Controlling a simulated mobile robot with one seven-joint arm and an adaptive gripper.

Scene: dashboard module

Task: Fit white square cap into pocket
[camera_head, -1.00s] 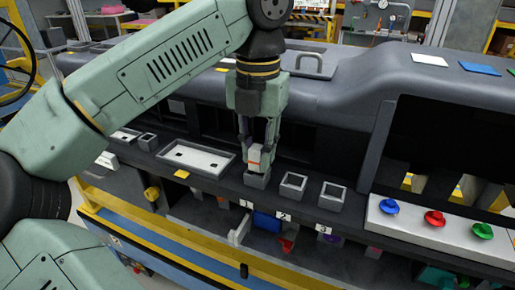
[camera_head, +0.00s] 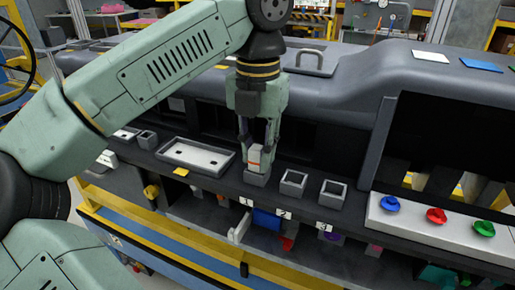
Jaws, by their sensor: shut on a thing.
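My gripper (camera_head: 257,147) points straight down over the dashboard ledge, with its fingers shut on the white cap (camera_head: 255,155). The cap shows as a small white block with an orange-red mark. It sits at the mouth of the grey square pocket (camera_head: 256,179) above label 1. The cap's lower end meets or enters the pocket rim; how deep it sits is hidden.
A shallow grey tray (camera_head: 164,154) with a light floor lies left of the gripper. Blue (camera_head: 390,204), red (camera_head: 437,215) and green (camera_head: 484,228) knobs stand on a white panel at right. A shelf below holds loose coloured parts. The dark dashboard hood rises behind.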

